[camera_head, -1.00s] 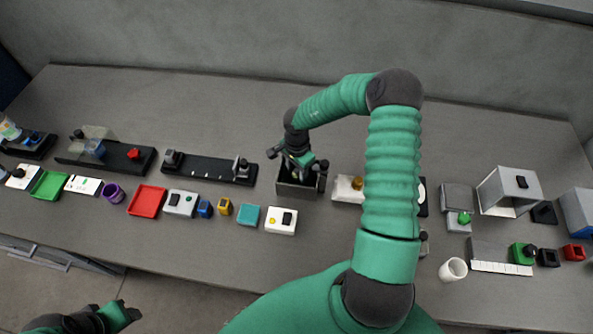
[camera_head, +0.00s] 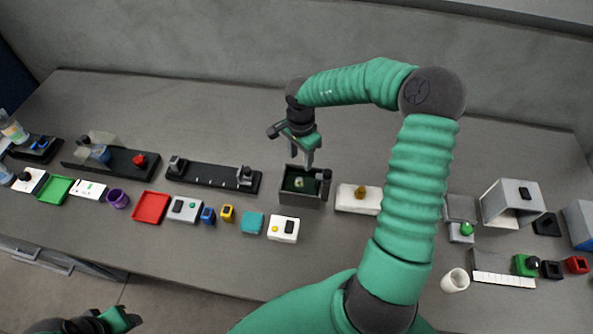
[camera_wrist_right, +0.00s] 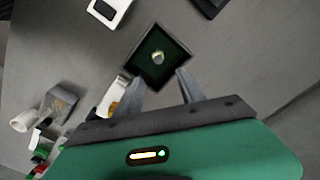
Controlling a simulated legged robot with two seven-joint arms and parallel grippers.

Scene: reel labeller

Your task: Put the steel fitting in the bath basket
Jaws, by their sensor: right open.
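The bath (camera_head: 302,201) is a dark open-topped box with a dark green inside, near the middle of the table. It also shows in the right wrist view (camera_wrist_right: 136,55). A small shiny pale piece, which looks like the steel fitting (camera_head: 299,183), lies inside it; it also shows in the right wrist view (camera_wrist_right: 157,57). A separate basket cannot be made out inside the bath. My right gripper (camera_head: 309,164) is open and empty above the bath, fingers pointing down, apart from the fitting. My left gripper (camera_head: 124,316) is low at the left, away from the table objects; its jaws are unclear.
A white block with a brass-coloured knob (camera_head: 358,198) stands right of the bath. A black rail fixture (camera_head: 213,176) lies to its left. A white switch box (camera_head: 283,229) sits in front. A white cup (camera_head: 454,281) stands front right. The table behind the bath is clear.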

